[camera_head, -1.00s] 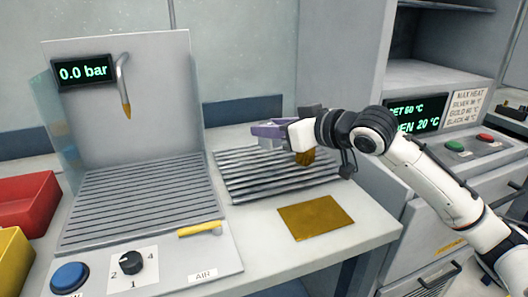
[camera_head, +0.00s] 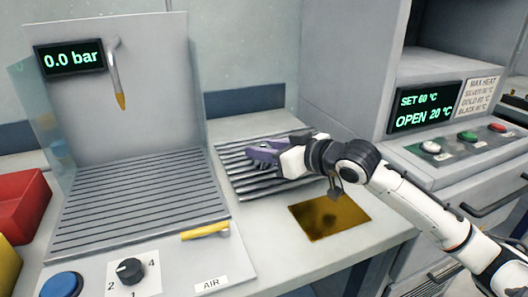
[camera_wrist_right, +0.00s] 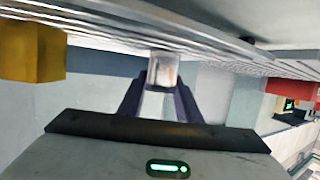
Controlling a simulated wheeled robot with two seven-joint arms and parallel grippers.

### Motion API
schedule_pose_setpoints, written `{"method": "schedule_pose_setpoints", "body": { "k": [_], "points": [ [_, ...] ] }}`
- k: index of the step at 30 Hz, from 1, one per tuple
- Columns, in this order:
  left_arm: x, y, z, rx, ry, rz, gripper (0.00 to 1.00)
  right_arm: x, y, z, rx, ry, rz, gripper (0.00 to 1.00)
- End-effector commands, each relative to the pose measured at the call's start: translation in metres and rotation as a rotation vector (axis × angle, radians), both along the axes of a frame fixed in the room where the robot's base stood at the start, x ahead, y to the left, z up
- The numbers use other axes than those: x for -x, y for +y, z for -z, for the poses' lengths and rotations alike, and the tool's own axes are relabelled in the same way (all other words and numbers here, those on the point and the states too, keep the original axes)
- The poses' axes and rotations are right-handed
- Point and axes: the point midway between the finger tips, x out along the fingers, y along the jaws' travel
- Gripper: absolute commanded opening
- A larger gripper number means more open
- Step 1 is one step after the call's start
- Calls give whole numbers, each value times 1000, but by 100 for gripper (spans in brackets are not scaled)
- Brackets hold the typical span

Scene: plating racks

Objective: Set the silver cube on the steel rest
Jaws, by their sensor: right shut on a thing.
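My right gripper (camera_head: 262,153) has purple fingers and reaches over the grey ribbed steel rest (camera_head: 245,188) in the head view. In the right wrist view its fingers (camera_wrist_right: 162,96) are shut on the silver cube (camera_wrist_right: 163,70). The cube is close to the ribbed surface (camera_wrist_right: 215,38), which runs across the top of that view; I cannot tell whether they touch. The gripper hides the cube in the head view. My left gripper is out of view.
A gold cube (camera_wrist_right: 33,52) is beside the gripper in the wrist view. A flat gold plate (camera_head: 345,212) lies in front of the rest. The air station (camera_head: 135,210) with a yellow-tipped nozzle (camera_head: 119,100) stands left; a red bin (camera_head: 20,205) is farther left.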

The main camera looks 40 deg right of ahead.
Motion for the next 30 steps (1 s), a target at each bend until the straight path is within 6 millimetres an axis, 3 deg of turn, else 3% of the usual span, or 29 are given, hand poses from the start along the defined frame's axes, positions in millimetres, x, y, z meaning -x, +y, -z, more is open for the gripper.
{"method": "schedule_pose_setpoints", "body": {
  "k": [11, 12, 15, 25, 30],
  "points": [
    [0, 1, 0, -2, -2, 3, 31, 0, 0, 3, 0, -7, 0, 0],
    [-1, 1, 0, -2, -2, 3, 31, 0, 0, 5, 1, -2, 0, 38],
    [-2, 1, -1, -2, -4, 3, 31, 0, 0, 5, 1, -2, 0, 50],
    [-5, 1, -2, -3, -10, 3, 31, 0, 0, 1, 1, -4, -1, 50],
    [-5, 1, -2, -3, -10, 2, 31, 15, -3, -1, 0, 0, 1, 50]
  ]
}}
